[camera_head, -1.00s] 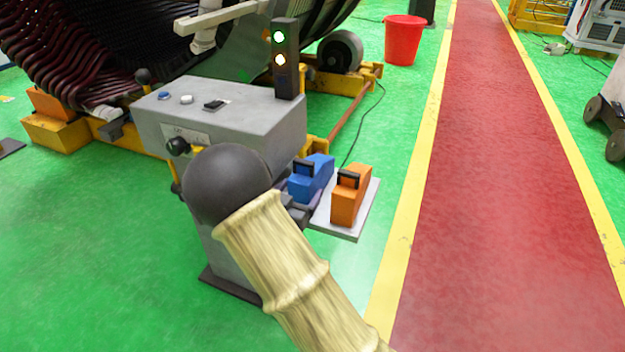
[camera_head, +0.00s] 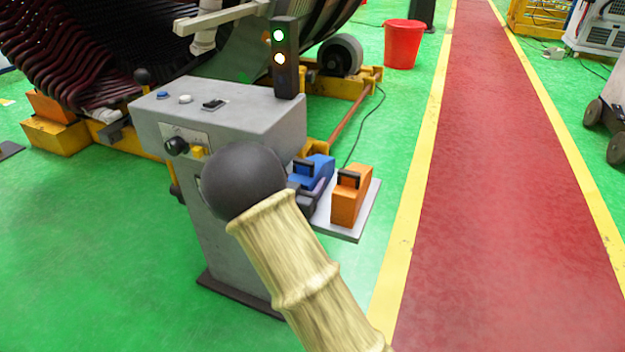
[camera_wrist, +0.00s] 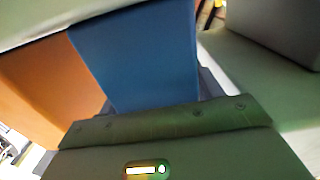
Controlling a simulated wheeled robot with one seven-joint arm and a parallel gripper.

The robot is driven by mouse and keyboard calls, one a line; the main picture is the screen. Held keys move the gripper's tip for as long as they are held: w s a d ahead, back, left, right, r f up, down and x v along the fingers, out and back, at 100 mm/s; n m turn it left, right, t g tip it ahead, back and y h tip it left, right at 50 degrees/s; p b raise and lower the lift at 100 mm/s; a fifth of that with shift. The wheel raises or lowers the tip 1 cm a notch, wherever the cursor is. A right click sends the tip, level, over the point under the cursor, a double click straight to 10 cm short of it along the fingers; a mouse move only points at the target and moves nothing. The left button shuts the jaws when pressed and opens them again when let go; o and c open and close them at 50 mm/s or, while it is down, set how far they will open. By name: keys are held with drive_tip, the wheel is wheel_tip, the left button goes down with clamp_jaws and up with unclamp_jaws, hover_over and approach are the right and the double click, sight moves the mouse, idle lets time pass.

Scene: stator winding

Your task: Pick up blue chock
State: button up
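The blue chock (camera_head: 320,165) sits on a small light tray (camera_head: 345,234) at the side of the grey control console. An orange chock (camera_head: 350,196) stands beside it, to the right. My gripper (camera_head: 308,190) is at the near side of the blue chock in the head view, largely hidden behind my arm. In the wrist view the blue chock (camera_wrist: 140,55) fills the middle, with the orange chock (camera_wrist: 45,90) at left. A gripper pad (camera_wrist: 170,122) crosses below the blue chock, and a pale edge spans the top. The gap is wide, and I see no clear grip.
The grey console (camera_head: 245,110) with knobs and a signal light (camera_head: 285,58) stands close left of the tray. A red bucket (camera_head: 404,44) is behind. The red walkway (camera_head: 500,200) to the right is clear. The large stator (camera_head: 90,50) is at back left.

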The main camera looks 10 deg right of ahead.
drive_tip(key=shift+r, duration=0.1)
drive_tip(key=c, duration=0.7)
wheel_tip(320, 180, up, 28)
drive_tip(key=p, duration=1)
